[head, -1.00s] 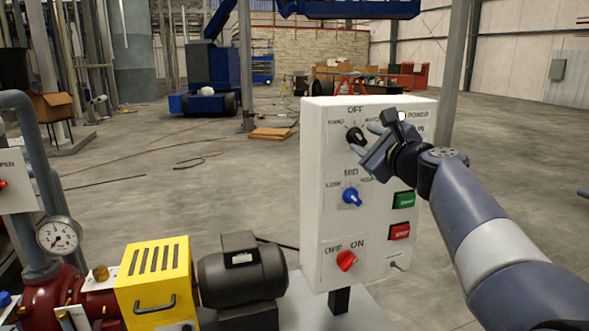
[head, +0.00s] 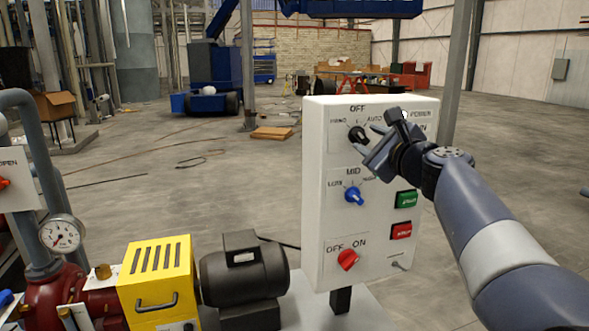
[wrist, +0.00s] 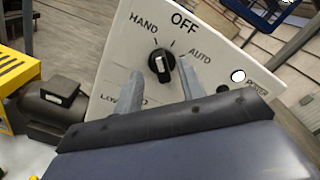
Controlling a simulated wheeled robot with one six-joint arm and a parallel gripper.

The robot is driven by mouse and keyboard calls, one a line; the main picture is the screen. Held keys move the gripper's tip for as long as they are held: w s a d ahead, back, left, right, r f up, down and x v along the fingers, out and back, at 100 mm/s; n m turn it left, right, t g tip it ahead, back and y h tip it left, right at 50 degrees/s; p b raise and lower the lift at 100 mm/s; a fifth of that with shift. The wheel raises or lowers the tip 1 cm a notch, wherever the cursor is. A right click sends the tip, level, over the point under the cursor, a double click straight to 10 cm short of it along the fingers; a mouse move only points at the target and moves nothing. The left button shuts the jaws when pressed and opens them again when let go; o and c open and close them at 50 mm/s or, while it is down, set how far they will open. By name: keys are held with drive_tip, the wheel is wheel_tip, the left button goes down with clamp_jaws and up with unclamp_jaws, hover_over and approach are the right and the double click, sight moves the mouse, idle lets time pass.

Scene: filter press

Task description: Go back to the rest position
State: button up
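The white control box (head: 318,240) stands right of centre in the head view. Its black HAND/OFF/AUTO knob (head: 356,133) is near the top, and in the wrist view the knob (wrist: 161,66) has its white mark near OFF. My gripper (head: 367,138) is in front of the upper panel, just right of the knob. In the wrist view my gripper (wrist: 158,82) has its two fingers spread apart, one on each side of the knob's lower part. They appear clear of the knob, with nothing held between them.
The blue LOW/MID/HIGH knob (head: 354,196), green button (head: 406,198), red button (head: 401,231) and red OFF/ON knob (head: 347,260) are on the same panel. A yellow guard (head: 155,280), black motor (head: 243,270) and pressure gauge (head: 62,234) are left. Open floor lies behind.

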sight(361, 134)
drive_tip(key=b+v, duration=0.1)
drive_tip(key=v, duration=0.7)
drive_tip(key=p+x, duration=0.2)
drive_tip(key=x, duration=0.9)
drive_tip(key=shift+r, duration=0.2)
drive_tip(key=m+p, duration=0.3)
drive_tip(key=shift+s+d+r, duration=0.1)
drive_tip(key=shift+d+r, duration=0.05)
drive_tip(key=m+p, duration=0.5)
drive_tip(key=m, duration=0.1)
drive_tip(key=shift+s+d+f+p, duration=0.2)
drive_tip(key=shift+d+p, duration=0.15)
drive_tip(key=shift+p, duration=0.05)
drive_tip(key=b+v, duration=0.1)
drive_tip(key=v, duration=0.8)
drive_tip(key=shift+s+b, duration=0.35)
drive_tip(key=shift+s, duration=0.05)
